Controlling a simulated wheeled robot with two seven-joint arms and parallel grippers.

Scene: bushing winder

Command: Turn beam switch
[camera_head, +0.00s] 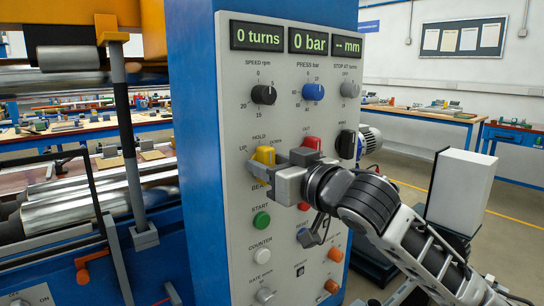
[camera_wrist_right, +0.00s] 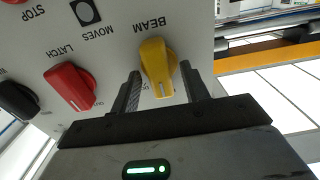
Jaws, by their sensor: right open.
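The yellow beam switch (camera_head: 264,155) is on the left part of the grey control panel (camera_head: 240,100). Around it are the labels HOLD, UP and DOWN, with BEAM partly hidden below. My right gripper (camera_head: 270,166) is at the switch and partly covers it. In the right wrist view the yellow beam switch (camera_wrist_right: 156,66) stands between the two open fingers of my right gripper (camera_wrist_right: 160,72), with a gap visible on at least one side. Its white mark faces the gripper's palm side, toward HOLD. My left gripper is not in view.
A red latch switch (camera_wrist_right: 70,87) is close beside my right gripper, with a black knob (camera_head: 346,144) beyond it. The green start button (camera_head: 261,221) is below. Displays (camera_head: 257,36) read 0 turns and 0 bar. Rollers (camera_head: 80,215) stand left of the panel.

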